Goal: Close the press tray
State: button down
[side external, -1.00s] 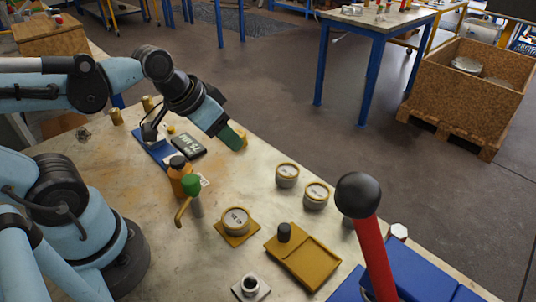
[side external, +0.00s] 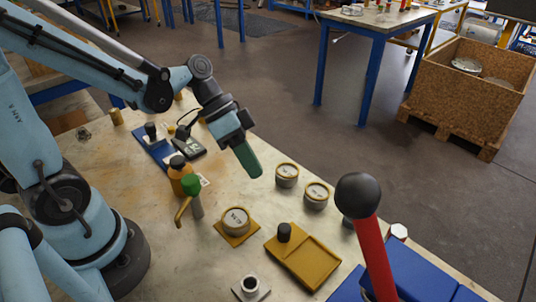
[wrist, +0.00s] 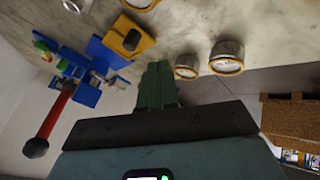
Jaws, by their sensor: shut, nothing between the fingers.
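The press tray (side external: 312,262) is a flat yellow-brown slide with a black knob (side external: 284,232) on its left end. It lies on the table, sticking out to the left of the blue press (side external: 432,278). The press has a red lever with a black ball (side external: 358,195). In the wrist view the tray (wrist: 145,24) and its dark knob (wrist: 131,40) are at the upper left, beside the blue press (wrist: 86,94). My gripper (side external: 256,172), with green fingers, is shut and empty, in the air beyond the tray. Its fingers show centrally in the wrist view (wrist: 158,72).
Two round tins (side external: 287,175) (side external: 316,195) stand between my gripper and the lever. Another tin (side external: 237,221) sits on a yellow plate left of the tray.

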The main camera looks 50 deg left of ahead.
jog(key=x, duration=0.7)
jog(key=shift+s+r, duration=0.1)
jog(key=shift+s+d, duration=0.25)
jog(key=shift+d, duration=0.3)
jog(key=shift+s+d, duration=0.3)
jog(key=shift+d, duration=0.25)
jog(key=shift+s+d, duration=0.3)
jog(key=shift+d, duration=0.25)
send_over(323, 264)
jog(key=shift+s+r, duration=0.1)
